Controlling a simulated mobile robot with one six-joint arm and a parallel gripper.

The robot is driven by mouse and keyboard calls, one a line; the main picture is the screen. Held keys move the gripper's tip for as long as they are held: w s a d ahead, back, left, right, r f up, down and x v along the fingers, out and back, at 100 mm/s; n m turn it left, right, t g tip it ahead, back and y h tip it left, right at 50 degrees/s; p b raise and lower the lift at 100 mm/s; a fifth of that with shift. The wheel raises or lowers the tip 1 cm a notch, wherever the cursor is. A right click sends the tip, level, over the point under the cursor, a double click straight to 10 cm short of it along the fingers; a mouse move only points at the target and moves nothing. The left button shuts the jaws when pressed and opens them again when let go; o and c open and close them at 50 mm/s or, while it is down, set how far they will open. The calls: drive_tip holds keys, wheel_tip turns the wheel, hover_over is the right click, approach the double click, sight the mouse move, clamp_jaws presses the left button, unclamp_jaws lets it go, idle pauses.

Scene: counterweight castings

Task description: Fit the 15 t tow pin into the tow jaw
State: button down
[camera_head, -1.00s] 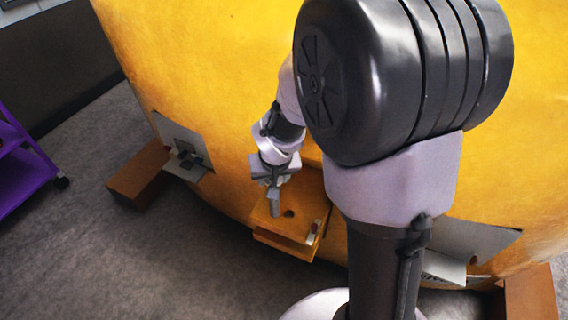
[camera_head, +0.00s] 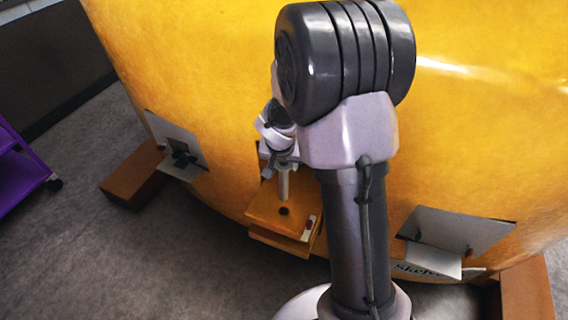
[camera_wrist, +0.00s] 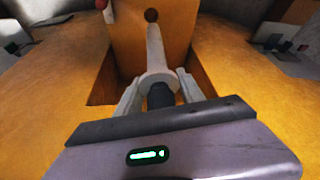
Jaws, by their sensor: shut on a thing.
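The tow jaw (camera_head: 262,213) is an orange-yellow block with two plates, jutting from the yellow casting, with a dark round hole (camera_head: 284,211) in its top plate. The hole also shows in the wrist view (camera_wrist: 151,15). My gripper (camera_wrist: 158,88) is shut on the grey tow pin (camera_wrist: 155,52), whose collar and tapered shank stick out past the fingers. In the head view the pin (camera_head: 284,186) hangs about upright above the top plate, its lower end just behind the hole. The pin appears clear of the hole; the exact gap cannot be told. No weight marking on it is readable.
The large yellow casting (camera_head: 190,60) fills the back. Grey plates with fittings stand at its left (camera_head: 177,146) and right (camera_head: 455,232). Brown blocks (camera_head: 132,178) support it. A purple cart (camera_head: 20,175) stands far left. The floor in front is open.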

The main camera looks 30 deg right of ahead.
sight(284, 176)
drive_tip(key=shift+f+b, duration=2.9)
drive_tip(key=shift+b, duration=1.1)
